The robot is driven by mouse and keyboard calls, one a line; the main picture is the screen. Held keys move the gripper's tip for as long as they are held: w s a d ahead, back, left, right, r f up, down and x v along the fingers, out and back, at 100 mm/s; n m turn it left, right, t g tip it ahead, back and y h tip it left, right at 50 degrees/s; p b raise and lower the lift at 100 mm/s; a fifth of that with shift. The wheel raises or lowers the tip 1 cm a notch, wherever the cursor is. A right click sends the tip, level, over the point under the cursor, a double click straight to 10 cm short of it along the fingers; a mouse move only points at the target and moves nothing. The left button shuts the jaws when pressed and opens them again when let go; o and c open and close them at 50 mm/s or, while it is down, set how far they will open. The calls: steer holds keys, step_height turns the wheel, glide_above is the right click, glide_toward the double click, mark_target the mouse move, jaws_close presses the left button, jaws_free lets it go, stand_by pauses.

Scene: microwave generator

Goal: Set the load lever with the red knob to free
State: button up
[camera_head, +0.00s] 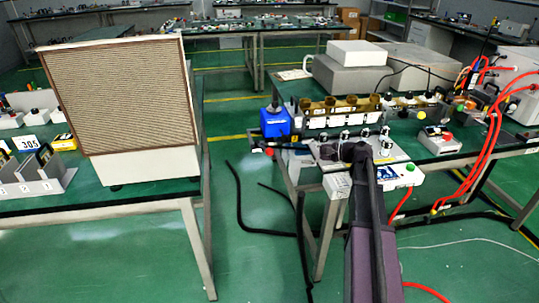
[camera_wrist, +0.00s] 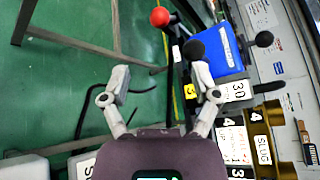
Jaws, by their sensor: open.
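A red ball knob (camera_head: 269,152) sits at the left edge of the right-hand bench, below a blue box. In the wrist view the red knob (camera_wrist: 159,17) is near the top, left of the blue box (camera_wrist: 228,55), with a dark rod beside it. A black ball knob (camera_wrist: 193,50) lies between the red knob and my right finger. My gripper (camera_wrist: 161,75) is open and empty; its fingers are apart, and the red knob is beyond them. In the head view my arm hides most of the gripper. No "free" marking is readable.
Another black knob (camera_wrist: 264,39) stands right of the blue box. Numbered brass-coloured parts (camera_wrist: 262,150) are close at lower right. A control box with a green button (camera_head: 408,170) is at the bench front. Red hoses (camera_head: 480,150) run at right. Green floor lies open at left.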

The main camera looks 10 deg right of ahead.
mark_target(270, 152)
steer(key=shift+b+x, duration=1.45)
steer(key=shift+x, duration=5.45)
